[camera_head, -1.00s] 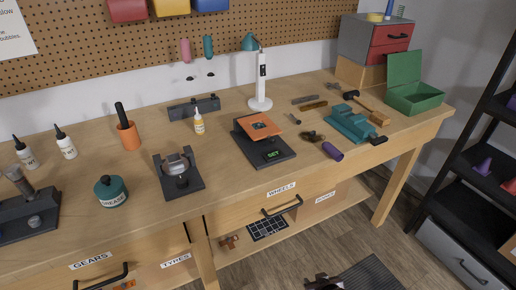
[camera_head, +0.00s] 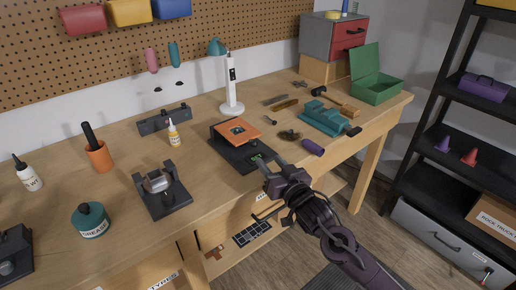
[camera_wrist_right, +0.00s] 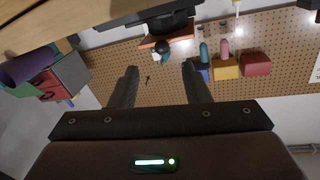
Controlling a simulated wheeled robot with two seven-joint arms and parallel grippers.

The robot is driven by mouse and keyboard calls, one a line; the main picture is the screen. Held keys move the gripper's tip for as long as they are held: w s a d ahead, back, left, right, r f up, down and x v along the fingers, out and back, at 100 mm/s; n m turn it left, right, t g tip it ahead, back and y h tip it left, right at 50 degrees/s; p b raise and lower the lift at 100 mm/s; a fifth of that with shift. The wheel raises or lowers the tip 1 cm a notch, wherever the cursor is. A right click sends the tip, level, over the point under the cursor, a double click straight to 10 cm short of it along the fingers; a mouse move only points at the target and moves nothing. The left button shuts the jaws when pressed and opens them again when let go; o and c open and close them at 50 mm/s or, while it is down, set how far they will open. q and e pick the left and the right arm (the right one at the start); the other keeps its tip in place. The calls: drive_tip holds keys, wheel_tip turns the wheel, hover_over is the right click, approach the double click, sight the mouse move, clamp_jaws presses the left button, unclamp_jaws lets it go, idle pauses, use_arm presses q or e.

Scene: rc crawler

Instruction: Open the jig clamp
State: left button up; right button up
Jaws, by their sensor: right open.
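No part is labelled as the jig clamp, so I cannot tell for certain which it is. One candidate is the black fixture (camera_head: 166,203) holding a silver rounded part (camera_head: 158,182), on the bench at left of centre. The other is a black base with a small green display (camera_head: 257,156) and a tilted orange plate (camera_head: 238,130). My right gripper (camera_head: 270,166) is open and empty at the front edge of that base. In the right wrist view my fingers (camera_wrist_right: 160,70) are apart, with the orange plate and a dark round knob (camera_wrist_right: 162,47) beyond them. My left gripper is out of view.
A teal vise (camera_head: 324,117), a purple cylinder (camera_head: 313,148) and a green open box (camera_head: 376,91) are right on the bench. A white lamp-like stand (camera_head: 232,93) is behind. A grease pot (camera_head: 91,221) and an orange cup (camera_head: 98,157) stand left. Shelves are at far right.

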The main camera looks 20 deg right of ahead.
sight(256, 146)
drive_tip(key=w, duration=0.2)
drive_tip(key=w+a, duration=0.1)
drive_tip(key=w, duration=0.2)
drive_tip(key=w+p, duration=0.1)
drive_tip(key=w, duration=0.1)
drive_tip(key=shift+w+a+r, duration=0.1)
drive_tip(key=shift+w+a, duration=0.15)
drive_tip(key=shift+w, duration=0.15)
clamp_jaws()
